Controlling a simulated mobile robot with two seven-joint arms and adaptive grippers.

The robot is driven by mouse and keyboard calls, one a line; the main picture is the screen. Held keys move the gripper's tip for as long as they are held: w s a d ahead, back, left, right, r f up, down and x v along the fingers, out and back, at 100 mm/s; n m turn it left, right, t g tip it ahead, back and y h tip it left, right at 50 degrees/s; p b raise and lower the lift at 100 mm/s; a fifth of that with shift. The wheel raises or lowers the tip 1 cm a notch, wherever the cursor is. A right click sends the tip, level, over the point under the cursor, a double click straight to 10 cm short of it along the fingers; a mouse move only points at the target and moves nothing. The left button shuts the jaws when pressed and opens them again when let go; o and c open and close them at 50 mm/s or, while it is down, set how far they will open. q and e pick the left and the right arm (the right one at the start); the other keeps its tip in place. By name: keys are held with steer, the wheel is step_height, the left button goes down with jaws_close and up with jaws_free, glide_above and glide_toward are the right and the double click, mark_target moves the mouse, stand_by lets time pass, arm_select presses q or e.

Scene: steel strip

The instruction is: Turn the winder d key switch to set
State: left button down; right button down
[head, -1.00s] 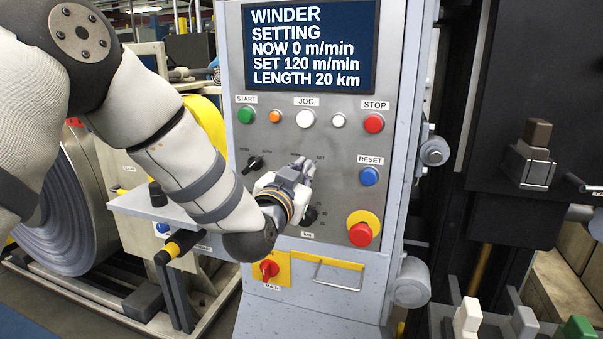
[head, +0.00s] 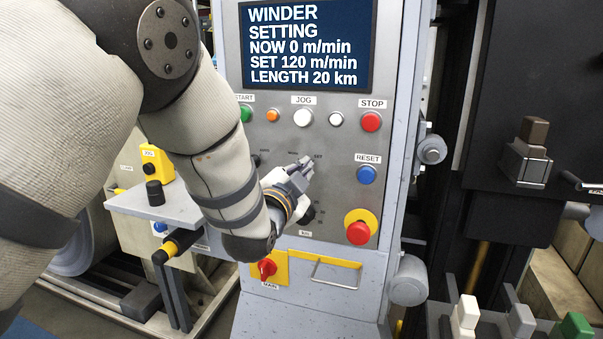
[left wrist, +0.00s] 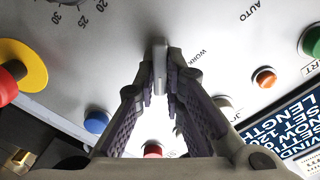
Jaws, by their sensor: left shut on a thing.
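The winder panel (head: 340,185) faces me, its screen (head: 306,45) reading WINDER, SETTING, NOW 0 m/min, SET 120 m/min, LENGTH 20 km. My left gripper (head: 306,165) is at the panel, just below the small WORK and SET labels. In the left wrist view its two fingers (left wrist: 160,85) are shut on a thin grey key (left wrist: 159,58) that stands out from the panel, with the WORK label beside it. In the head view the gripper hides the key, so I cannot tell exactly where it points. My right gripper is not in view.
A black selector knob (head: 307,214) sits just below my gripper. The blue RESET button (head: 366,175), red STOP button (head: 370,122) and red emergency button (head: 358,231) are to the right. A red MAIN switch (head: 266,268) and a bar handle (head: 336,272) are below.

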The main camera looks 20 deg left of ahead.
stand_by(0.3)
arm_select(q)
steer(key=c, duration=1.7)
jaws_free()
steer(key=s, duration=1.2)
steer(key=shift+a, duration=0.2)
steer(key=shift+f, duration=0.1)
